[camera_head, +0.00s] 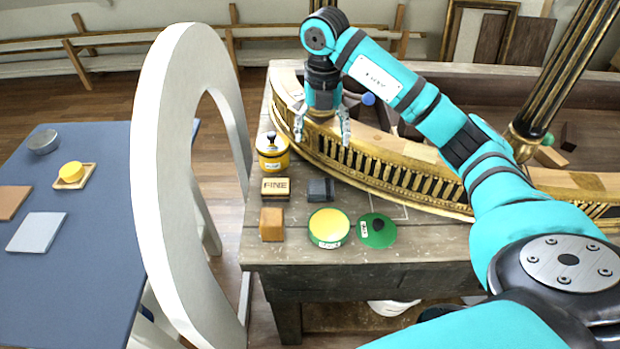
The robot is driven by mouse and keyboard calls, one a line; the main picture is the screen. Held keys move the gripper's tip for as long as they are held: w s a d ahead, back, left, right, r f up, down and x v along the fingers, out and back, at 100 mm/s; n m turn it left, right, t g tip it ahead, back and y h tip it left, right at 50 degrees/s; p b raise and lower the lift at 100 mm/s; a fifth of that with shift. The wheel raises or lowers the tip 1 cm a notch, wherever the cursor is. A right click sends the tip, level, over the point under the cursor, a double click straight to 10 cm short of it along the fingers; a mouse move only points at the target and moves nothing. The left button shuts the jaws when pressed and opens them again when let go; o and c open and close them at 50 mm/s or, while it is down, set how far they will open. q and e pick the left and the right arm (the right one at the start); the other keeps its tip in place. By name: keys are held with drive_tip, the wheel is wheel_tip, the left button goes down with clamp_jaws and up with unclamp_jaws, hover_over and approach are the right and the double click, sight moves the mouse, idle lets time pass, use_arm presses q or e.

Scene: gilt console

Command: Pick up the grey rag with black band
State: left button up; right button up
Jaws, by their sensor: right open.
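The grey rag with a black band (321,189) appears to be the small dark grey block-like piece on the wooden workbench (350,262), just right of the box marked FINE. My right gripper (322,138) points down with its fingers spread, beyond the rag in the picture and over the gilt rail's left end. Nothing shows between the fingers, and they look apart from the rag. My left gripper is out of view.
Near the rag are a FINE box (275,188), a yellow canister (272,158), an orange-brown block (271,224), a yellow-green tin (328,228) and a green disc (377,231). A gilt rail (400,178) curves behind. A tall white frame (160,130) stands left.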

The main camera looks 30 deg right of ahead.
sight(321, 186)
drive_tip(key=f, duration=0.2)
drive_tip(key=s+f+p, duration=0.1)
drive_tip(key=f, duration=0.1)
drive_tip(key=s+f, duration=0.1)
drive_tip(key=f, duration=0.1)
drive_tip(key=shift+a+f+p, duration=0.1)
drive_tip(key=shift+f+p, duration=0.2)
drive_tip(key=shift+f, duration=0.1)
drive_tip(key=f, duration=0.3)
drive_tip(key=shift+w+p, duration=0.3)
drive_tip(key=shift+s+a+f+p, duration=0.1)
drive_tip(key=shift+f+p, duration=0.25)
drive_tip(key=shift+f, duration=0.45)
drive_tip(key=f, duration=0.2)
drive_tip(key=f+p, duration=0.1)
drive_tip(key=shift+a+f+p, duration=0.2)
drive_tip(key=shift+f+p, duration=0.1)
drive_tip(key=shift+f, duration=0.5)
drive_tip(key=c, duration=0.7)
wheel_tip(321, 186, up, 9)
drive_tip(key=shift+r+b, duration=0.1)
drive_tip(key=shift+b, duration=1.15)
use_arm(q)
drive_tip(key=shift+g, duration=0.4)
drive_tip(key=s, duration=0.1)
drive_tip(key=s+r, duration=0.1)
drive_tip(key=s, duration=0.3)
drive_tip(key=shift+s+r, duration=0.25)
use_arm(e)
drive_tip(key=shift+r, duration=0.45)
